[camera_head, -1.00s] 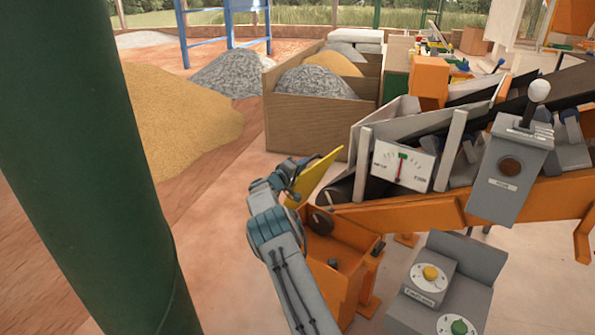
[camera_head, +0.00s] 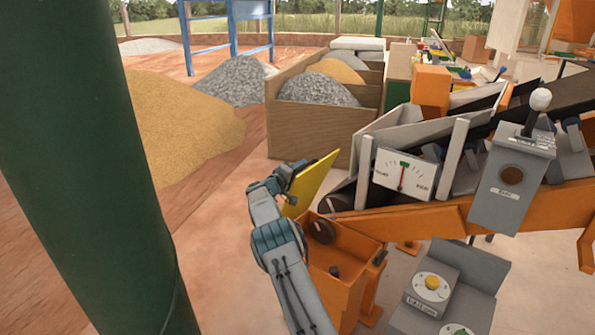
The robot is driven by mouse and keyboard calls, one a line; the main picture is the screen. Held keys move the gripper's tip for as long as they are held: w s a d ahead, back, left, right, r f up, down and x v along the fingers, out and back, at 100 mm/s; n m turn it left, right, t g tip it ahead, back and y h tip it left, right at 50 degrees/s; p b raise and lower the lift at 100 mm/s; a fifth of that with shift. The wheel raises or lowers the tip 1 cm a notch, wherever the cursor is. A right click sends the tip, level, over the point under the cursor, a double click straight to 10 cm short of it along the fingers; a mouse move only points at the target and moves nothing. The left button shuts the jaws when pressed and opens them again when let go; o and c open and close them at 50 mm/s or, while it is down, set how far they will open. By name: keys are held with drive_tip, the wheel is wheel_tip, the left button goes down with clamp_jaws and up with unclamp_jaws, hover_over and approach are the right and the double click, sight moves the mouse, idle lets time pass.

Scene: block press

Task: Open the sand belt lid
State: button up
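The sand belt lid is probably the yellow panel (camera_head: 312,183), which stands tilted up at the left end of the belt, above the orange hopper box (camera_head: 345,245). The inside of the box shows open from above. My gripper (camera_head: 291,180) is at the panel's left face, touching or very close to it. Its fingers are small and partly hidden against the panel, so I cannot tell whether they are open or shut. My grey arm reaches up from the bottom of the view, left of the box.
A white dial gauge (camera_head: 403,174) and a grey lever box (camera_head: 513,175) stand to the right. A grey button console (camera_head: 455,285) is at the lower right. A thick green post (camera_head: 85,150) blocks the left. Wooden bins (camera_head: 310,125) and a sand pile (camera_head: 180,120) lie behind.

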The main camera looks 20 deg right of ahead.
drive_tip(key=v, duration=1.3)
drive_tip(key=shift+a, duration=0.35)
drive_tip(key=shift+s, duration=0.15)
